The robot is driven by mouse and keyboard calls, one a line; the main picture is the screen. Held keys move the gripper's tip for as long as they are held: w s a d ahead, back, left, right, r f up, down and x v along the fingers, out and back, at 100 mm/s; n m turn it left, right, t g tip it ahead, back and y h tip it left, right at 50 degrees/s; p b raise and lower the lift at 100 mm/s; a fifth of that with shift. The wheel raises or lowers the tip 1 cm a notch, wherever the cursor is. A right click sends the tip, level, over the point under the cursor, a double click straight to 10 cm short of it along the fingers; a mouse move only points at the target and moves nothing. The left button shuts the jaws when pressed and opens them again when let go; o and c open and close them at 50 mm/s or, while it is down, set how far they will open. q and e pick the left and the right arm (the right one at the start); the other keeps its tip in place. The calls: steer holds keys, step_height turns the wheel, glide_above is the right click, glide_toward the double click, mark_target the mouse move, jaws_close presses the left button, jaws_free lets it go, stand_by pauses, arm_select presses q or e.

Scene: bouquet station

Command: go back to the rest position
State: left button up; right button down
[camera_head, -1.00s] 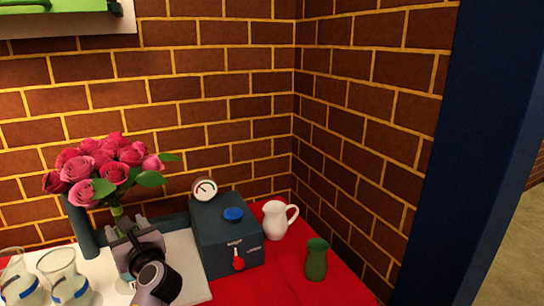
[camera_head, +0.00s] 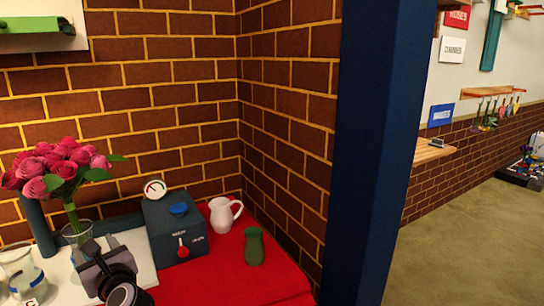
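My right gripper (camera_head: 101,244) is at the lower left of the head view, its arm coming up from the bottom edge. Its two fingertips look spread apart with nothing between them. It is in front of a clear glass vase (camera_head: 77,232) and hides the lower part of it. A bouquet of pink and red roses (camera_head: 52,166) with green leaves stands upright in that vase. My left gripper is out of view.
A dark box (camera_head: 176,235) with a gauge (camera_head: 155,189) stands right of the gripper. A white pitcher (camera_head: 223,215) and a green vase (camera_head: 254,247) stand on the red table (camera_head: 220,282). A glass jar (camera_head: 22,272) is at left. A blue post (camera_head: 372,150) borders open floor (camera_head: 455,260).

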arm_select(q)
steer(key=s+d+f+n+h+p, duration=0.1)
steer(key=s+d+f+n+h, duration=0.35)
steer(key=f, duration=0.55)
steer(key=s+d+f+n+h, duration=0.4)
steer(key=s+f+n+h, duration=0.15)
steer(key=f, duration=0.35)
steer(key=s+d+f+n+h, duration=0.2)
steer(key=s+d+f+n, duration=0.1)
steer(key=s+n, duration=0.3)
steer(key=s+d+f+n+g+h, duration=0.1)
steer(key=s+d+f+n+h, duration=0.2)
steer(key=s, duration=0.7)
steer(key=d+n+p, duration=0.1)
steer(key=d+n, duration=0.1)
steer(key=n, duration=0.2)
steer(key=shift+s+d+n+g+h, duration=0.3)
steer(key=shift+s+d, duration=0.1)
